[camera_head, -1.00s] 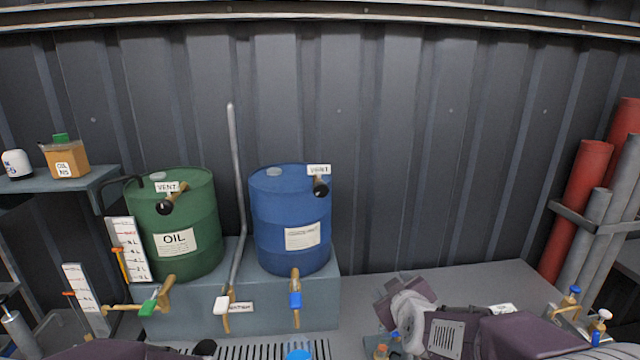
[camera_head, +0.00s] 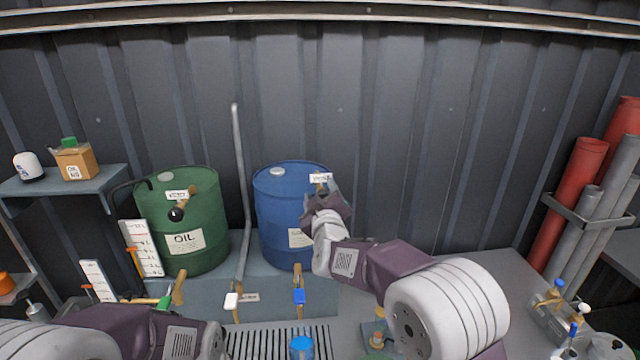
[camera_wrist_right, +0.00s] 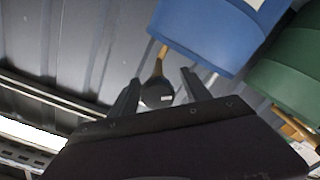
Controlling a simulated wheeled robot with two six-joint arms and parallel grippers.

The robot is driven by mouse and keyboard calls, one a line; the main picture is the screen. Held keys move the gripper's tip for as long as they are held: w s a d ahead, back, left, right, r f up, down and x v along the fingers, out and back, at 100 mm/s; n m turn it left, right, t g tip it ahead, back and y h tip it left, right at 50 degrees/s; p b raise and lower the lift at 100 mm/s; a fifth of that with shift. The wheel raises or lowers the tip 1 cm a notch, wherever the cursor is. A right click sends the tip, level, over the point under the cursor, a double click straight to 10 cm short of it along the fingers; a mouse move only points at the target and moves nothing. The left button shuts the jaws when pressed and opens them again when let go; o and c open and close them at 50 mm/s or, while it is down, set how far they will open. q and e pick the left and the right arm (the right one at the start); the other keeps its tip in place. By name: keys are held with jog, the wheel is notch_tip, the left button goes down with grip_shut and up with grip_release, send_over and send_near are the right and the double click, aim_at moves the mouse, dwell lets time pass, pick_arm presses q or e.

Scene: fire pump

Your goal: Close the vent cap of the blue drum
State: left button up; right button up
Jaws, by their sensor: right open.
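The blue drum (camera_head: 280,215) stands on the grey ledge, with a white VENT label (camera_head: 320,178) at its upper right. My right gripper (camera_head: 322,200) is at the drum's right upper side, in front of the vent, and hides most of it in the head view. In the right wrist view, the black round vent cap (camera_wrist_right: 157,93) sits on a wood-coloured stem (camera_wrist_right: 159,58) between the two open fingers, with gaps on both sides. The blue drum (camera_wrist_right: 205,35) fills the upper middle there. My left arm shows at the lower left, its gripper out of sight.
A green OIL drum (camera_head: 190,240) with its own vent stands to the left, beyond a grey upright pipe (camera_head: 240,190). A blue-handled tap (camera_head: 299,296) is below the blue drum. Red and grey cylinders (camera_head: 575,205) stand at the right. The wall behind the gripper is bare.

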jog(key=shift+w, duration=0.35)
jog(key=shift+d, duration=0.1)
grip_shut()
